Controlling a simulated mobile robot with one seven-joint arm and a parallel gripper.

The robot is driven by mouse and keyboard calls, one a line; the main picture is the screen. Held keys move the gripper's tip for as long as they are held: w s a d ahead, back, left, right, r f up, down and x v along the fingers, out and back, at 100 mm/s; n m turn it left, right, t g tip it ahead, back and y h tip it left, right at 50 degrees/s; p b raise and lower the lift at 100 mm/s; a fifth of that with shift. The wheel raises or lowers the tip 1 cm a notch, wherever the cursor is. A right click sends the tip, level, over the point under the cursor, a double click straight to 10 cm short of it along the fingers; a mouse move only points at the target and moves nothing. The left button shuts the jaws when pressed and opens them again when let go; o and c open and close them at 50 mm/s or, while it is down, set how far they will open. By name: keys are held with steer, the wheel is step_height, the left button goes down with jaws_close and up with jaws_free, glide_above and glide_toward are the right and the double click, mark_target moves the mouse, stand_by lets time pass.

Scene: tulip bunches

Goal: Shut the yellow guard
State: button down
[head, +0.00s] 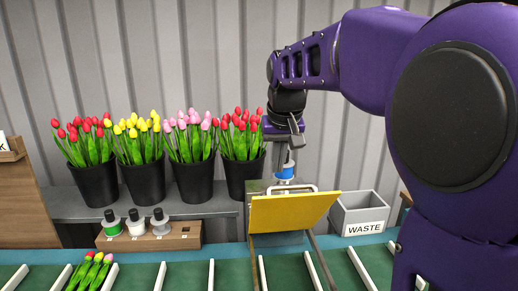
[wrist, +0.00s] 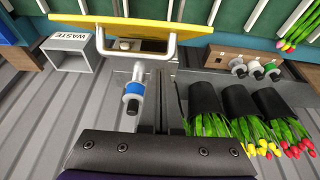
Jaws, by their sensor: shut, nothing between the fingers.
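The yellow guard (head: 290,212) is a flat panel, tilted at the front of a small grey machine (head: 276,239), with a pale bar handle (head: 290,188) along its upper edge. It is open, and a blue and white spool (head: 285,173) shows behind it. In the wrist view the guard (wrist: 120,32) is at the top, its handle (wrist: 130,57) facing my gripper. My gripper (head: 282,165) is shut and empty, pointing down behind the handle beside the spool. In the wrist view its fingers (wrist: 163,75) lie right of the spool (wrist: 133,97). I cannot tell whether they touch anything.
A grey WASTE bin (head: 363,214) stands right of the machine. Black buckets of tulips (head: 145,180) line the shelf to the left, behind a wooden block with three spools (head: 148,236). A green conveyor with white dividers (head: 185,275) runs in front, carrying a tulip bunch (head: 90,272).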

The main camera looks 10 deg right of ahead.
mark_target(279, 196)
steer(key=shift+s+f, duration=0.7)
steer(key=shift+f, duration=0.2)
steer(key=shift+s+f, duration=0.7)
steer(key=shift+f, duration=0.2)
steer(key=shift+f+b, duration=0.15)
steer(key=shift+b, duration=0.2)
